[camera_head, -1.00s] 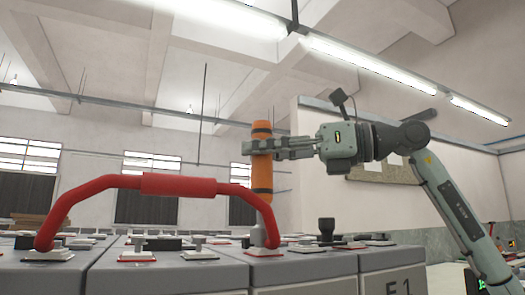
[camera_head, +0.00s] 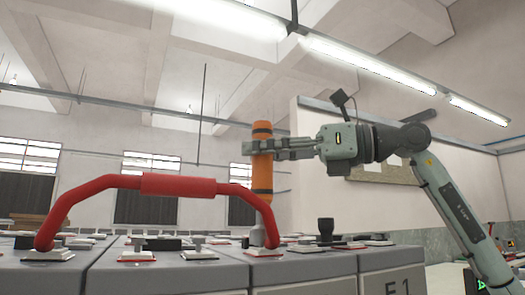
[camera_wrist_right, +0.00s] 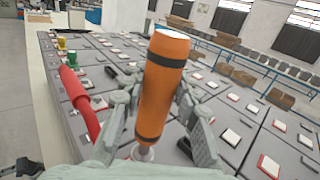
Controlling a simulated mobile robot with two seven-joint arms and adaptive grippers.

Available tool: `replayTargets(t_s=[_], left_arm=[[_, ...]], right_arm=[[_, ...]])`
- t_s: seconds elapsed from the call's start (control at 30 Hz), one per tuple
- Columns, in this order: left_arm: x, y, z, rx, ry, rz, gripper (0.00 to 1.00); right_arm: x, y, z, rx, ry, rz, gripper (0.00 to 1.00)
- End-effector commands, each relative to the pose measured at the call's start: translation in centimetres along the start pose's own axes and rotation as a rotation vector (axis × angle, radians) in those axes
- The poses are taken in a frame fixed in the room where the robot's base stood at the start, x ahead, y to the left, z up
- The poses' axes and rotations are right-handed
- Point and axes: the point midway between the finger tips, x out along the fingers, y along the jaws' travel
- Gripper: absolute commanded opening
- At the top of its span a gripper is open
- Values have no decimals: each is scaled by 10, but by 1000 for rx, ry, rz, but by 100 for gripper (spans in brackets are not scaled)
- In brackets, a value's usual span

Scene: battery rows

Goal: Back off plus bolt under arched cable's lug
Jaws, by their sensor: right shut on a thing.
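A red arched cable (camera_head: 178,185) spans between two battery terminals, with a lug at each foot. Its right foot (camera_head: 268,228) comes down at a red-edged terminal pad (camera_head: 264,252). My right gripper (camera_head: 262,147) is shut on an orange tool with black bands (camera_head: 262,175). The tool stands upright, its grey lower end (camera_head: 257,236) down beside the cable's right foot. Whether it seats on the bolt is hidden. In the right wrist view the orange tool (camera_wrist_right: 165,85) sits between both fingers, and the red cable (camera_wrist_right: 78,95) is left of it. My left gripper is not in view.
Grey battery blocks (camera_head: 165,275) with several terminal pads and small posts fill the foreground. A black post (camera_head: 326,229) stands right of the tool. A yellow cap and a green cap (camera_wrist_right: 72,57) show in the wrist view.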

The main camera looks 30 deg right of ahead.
Motion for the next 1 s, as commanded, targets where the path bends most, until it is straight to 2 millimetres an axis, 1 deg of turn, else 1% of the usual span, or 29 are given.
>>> replayTargets(t_s=[0.03, 1.0], left_arm=[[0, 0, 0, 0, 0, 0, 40], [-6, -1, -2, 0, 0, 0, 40]], right_arm=[[3, 1, -7, 7, 19, 5, 0], [4, 2, -7, 9, 23, 8, 0]])
